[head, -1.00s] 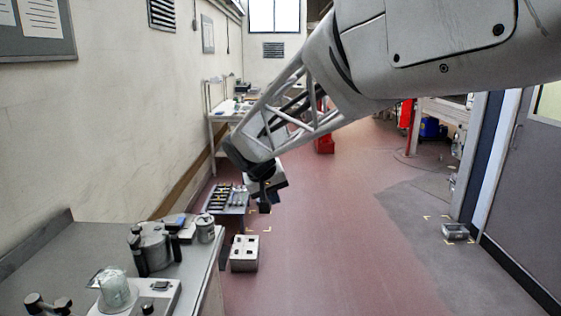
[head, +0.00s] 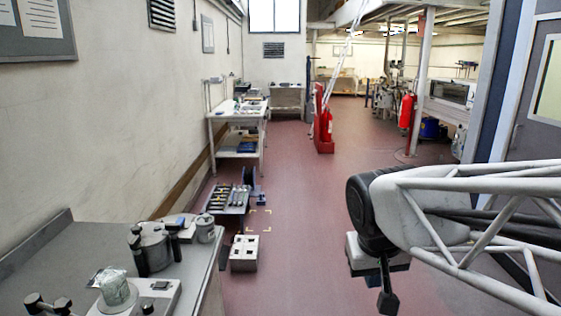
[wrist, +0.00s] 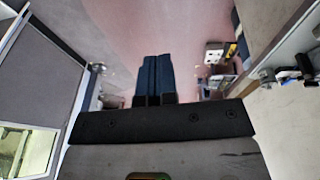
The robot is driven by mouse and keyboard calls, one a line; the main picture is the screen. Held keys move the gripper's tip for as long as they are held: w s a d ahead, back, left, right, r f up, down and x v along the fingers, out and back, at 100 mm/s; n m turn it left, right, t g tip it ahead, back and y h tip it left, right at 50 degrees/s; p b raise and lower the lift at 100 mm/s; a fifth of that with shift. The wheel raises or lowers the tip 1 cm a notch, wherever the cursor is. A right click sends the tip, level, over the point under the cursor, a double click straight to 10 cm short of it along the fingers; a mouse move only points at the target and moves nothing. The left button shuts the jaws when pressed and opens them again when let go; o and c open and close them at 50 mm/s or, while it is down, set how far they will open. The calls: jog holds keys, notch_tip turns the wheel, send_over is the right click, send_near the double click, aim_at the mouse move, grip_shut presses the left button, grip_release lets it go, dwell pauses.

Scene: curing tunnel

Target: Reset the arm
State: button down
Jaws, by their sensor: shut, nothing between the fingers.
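My arm reaches in from the right edge of the head view, its open-frame forearm low over the floor. My gripper (head: 388,302) hangs below the dark wrist joint, over the reddish floor right of centre. In the wrist view my gripper (wrist: 155,62) shows its two dark blue fingers side by side, pressed together and empty. Nothing touches the fingers.
A light box with square holes (head: 244,253) sits on the floor beside a low tool tray (head: 228,208). The middle floor is clear.

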jog(key=s+d+f+y, duration=0.1)
jog(key=s+d+f, duration=0.1)
jog(key=s, duration=0.7)
jog(key=shift+f+m, duration=0.3)
jog(key=shift+f, duration=0.45)
jog(key=shift+r, duration=0.1)
